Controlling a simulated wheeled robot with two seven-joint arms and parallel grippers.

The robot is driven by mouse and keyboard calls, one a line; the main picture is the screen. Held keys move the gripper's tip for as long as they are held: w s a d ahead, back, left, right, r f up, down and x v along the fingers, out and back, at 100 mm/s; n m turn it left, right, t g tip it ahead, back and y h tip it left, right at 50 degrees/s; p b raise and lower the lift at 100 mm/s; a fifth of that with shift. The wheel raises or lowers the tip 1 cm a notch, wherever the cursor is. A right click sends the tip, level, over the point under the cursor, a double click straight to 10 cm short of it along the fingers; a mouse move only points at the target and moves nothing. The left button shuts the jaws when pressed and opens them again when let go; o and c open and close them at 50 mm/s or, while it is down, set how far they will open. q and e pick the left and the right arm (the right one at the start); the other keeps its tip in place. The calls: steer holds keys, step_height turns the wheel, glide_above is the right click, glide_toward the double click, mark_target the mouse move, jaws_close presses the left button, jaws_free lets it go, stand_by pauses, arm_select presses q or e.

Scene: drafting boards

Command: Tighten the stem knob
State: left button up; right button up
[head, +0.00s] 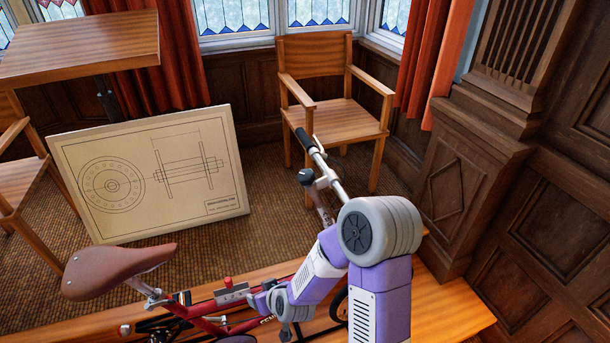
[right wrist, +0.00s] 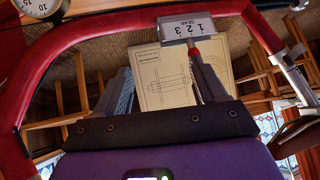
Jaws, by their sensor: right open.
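A red bicycle with a brown saddle (head: 118,270) and a handlebar with a dark grip (head: 304,138) stands on a wooden platform. I cannot make out the stem knob for certain; my arm hides much of the front of the bicycle. A grey gear box (head: 232,294) with a small red knob (head: 227,282) sits on the red frame. In the right wrist view the gear box (right wrist: 188,28) shows 1, 2, 3. My right gripper (right wrist: 160,72) is open with nothing between its fingers, near the gear box and red frame tube (right wrist: 110,27). My left gripper is not in view.
A drawing board (head: 165,210) leans on the carpet behind the bicycle. A wooden armchair (head: 335,115) stands beyond the handlebar, and a drafting table (head: 80,45) is at the back left. A round dial (right wrist: 38,5) is cut off at the wrist view's top left. Wood panelling (head: 560,225) bounds the right.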

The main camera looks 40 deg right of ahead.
steer(key=w+d+r+t+h, duration=0.1)
steer(key=d+r+t, duration=0.15)
steer(key=r, duration=0.35)
steer(key=w+d+r+t+h, duration=0.1)
steer(key=w+d+r+h, duration=0.1)
steer(key=d+r, duration=0.3)
steer(key=t+h, duration=0.4)
steer(key=h, duration=0.2)
glide_toward(307, 181)
steer(key=x, duration=0.4)
steer(key=shift+w+b, duration=0.35)
steer(key=shift+w+d+r+m, duration=0.1)
steer(key=shift+w+d+m, duration=0.1)
steer(key=shift+m, duration=0.1)
steer(key=shift+w+d+p, duration=0.15)
steer(key=shift+w+p, duration=0.15)
steer(key=shift+p, duration=0.1)
steer(key=x, duration=0.6)
steer(key=shift+w+d, duration=0.1)
steer(key=shift+d, duration=0.05)
